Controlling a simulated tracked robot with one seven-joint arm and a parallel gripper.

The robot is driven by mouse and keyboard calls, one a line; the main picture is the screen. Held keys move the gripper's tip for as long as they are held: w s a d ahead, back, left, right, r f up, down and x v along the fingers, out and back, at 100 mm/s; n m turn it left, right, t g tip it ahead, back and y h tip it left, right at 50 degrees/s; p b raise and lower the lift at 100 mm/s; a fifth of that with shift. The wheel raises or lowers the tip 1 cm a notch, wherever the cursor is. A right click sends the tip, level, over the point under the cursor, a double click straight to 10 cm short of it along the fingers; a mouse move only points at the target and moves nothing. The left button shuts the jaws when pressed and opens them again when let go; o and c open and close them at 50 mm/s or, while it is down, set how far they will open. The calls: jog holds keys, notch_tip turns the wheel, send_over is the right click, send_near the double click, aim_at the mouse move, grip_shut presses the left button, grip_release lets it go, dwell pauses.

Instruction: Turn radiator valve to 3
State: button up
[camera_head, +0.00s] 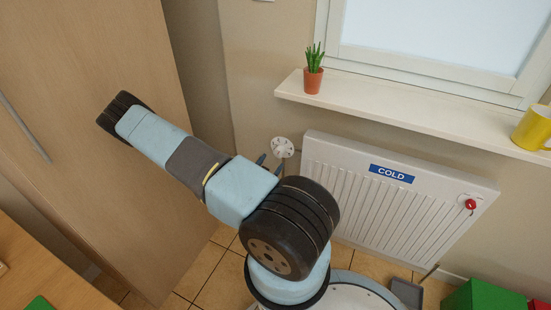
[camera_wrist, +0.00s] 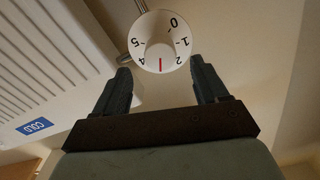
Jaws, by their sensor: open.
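The radiator valve is a round white dial (camera_wrist: 159,41) at the top middle of the wrist view, with a raised centre. The numerals 0, 1, 2, 4 and 5 show, turned in the picture. A red line stands at the dial's lower edge between 2 and 4; no 3 can be read there. In the head view the valve (camera_head: 283,147) is small, left of the radiator (camera_head: 400,200). My gripper (camera_wrist: 160,68) is open and empty, its fingers left and right of the dial's lower part. I cannot tell whether they touch it.
The white radiator bears a blue COLD sign (camera_head: 391,174) and a red knob (camera_head: 470,204). Above it a sill (camera_head: 400,115) holds a potted plant (camera_head: 313,70) and a yellow mug (camera_head: 533,128). A tall wooden cabinet (camera_head: 100,200) stands left. Green and red boxes lie lower right.

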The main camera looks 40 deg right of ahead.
jog(key=v, duration=0.7)
dwell(0.5)
